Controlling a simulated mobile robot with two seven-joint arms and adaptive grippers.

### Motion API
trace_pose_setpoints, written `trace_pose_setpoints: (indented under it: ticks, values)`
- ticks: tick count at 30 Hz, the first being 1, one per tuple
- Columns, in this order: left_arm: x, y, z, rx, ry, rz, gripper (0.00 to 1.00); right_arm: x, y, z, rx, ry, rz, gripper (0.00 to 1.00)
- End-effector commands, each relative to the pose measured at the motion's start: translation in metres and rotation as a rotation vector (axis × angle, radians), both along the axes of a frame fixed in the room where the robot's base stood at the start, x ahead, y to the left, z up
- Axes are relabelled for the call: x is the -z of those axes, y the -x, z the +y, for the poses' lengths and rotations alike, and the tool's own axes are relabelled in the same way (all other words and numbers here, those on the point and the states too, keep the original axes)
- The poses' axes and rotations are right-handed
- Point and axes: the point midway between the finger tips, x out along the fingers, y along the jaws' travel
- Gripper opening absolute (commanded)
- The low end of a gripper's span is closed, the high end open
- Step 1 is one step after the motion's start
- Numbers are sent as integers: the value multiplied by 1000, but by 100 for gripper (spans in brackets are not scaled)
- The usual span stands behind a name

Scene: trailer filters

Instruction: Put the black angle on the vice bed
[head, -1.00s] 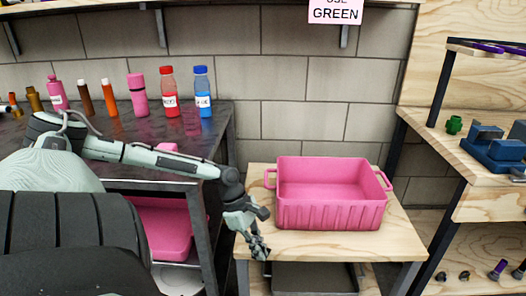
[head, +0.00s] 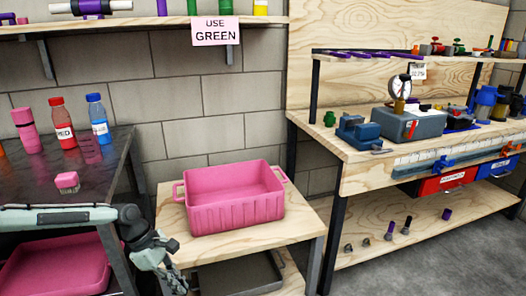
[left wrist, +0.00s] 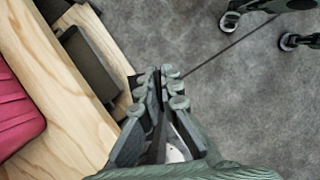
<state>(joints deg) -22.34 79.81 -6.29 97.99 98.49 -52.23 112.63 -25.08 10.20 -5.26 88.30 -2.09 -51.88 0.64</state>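The blue vice (head: 357,132) stands at the near left of the wooden workbench top in the head view; its bed is small and hard to make out. I cannot pick out the black angle for certain in either view. My left gripper (head: 176,284) hangs low beside the front left of the small wooden table, well away from the vice. In the left wrist view its fingers (left wrist: 160,80) point away from the camera with their tips together, and no held object can be made out. My right gripper is not in view.
A pink crate (head: 240,215) stands on the small wooden table (head: 280,238). A grey machine with a gauge (head: 410,123) stands right of the vice. Bottles (head: 62,125) stand on the dark table at left. Grey floor (head: 440,262) is clear in front of the workbench.

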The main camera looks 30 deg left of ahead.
Motion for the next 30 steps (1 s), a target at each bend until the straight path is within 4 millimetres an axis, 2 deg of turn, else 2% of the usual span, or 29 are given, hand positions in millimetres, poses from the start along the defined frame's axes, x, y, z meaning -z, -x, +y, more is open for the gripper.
trace_pose_setpoints:
  ticks: [7, 11, 14, 22, 26, 30]
  values:
    - [0, -1, -5, 19, 2, -4, 0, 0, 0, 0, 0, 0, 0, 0]
    - [1, -3, -22, 95, 4, -9, 0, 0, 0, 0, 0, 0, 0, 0]
    - [2, -6, -45, 195, 5, -13, 0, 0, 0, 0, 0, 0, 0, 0]
    - [-8, -22, -123, 563, 2, -12, 0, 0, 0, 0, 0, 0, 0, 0]
    - [-22, -33, -160, 775, 1, -11, 0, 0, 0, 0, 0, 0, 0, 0]
    - [-45, -45, -199, 1030, -1, -11, 0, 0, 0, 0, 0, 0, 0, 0]
